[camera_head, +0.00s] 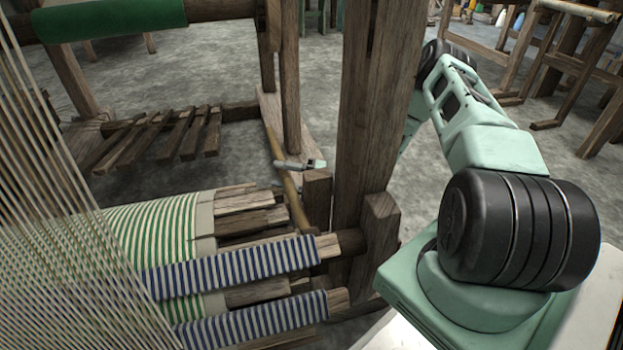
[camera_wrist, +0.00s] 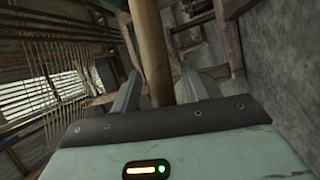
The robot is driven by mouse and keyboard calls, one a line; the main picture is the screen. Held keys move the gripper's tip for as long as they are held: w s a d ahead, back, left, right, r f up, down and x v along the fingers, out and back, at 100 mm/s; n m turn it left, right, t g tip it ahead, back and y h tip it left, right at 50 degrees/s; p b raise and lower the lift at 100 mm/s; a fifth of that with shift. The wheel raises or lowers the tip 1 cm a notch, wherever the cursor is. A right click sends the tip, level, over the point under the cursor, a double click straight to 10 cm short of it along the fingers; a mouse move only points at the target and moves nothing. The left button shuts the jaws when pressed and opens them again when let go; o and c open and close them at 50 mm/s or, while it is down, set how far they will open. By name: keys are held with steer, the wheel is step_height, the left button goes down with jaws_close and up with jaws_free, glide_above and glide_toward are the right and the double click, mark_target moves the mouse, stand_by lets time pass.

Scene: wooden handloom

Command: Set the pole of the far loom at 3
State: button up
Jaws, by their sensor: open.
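A light-brown round wooden pole (camera_head: 294,201) leans at a slant beside the loom's thick upright post in the head view. In the wrist view the pole (camera_wrist: 150,45) runs down from the top edge between my two grey fingers. My gripper (camera_head: 282,164) reaches the pole from the right, behind the post. It also shows in the wrist view (camera_wrist: 160,76), open, with one finger on either side of the pole. I cannot tell whether a finger touches it. The pole's lower end is hidden in the head view, and no number marks are readable.
The thick upright post (camera_head: 372,110) hides part of my arm. Striped cloth rolls (camera_head: 240,262) and warp threads (camera_head: 60,180) fill the lower left. Wooden slats (camera_head: 165,135) lie behind them. Another wooden frame (camera_head: 560,70) stands at upper right. Grey floor lies between.

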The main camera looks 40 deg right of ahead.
steer(key=p+v, duration=0.5)
steer(key=v, duration=1.1)
steer(key=shift+s, duration=0.25)
steer(key=shift+f, duration=0.1)
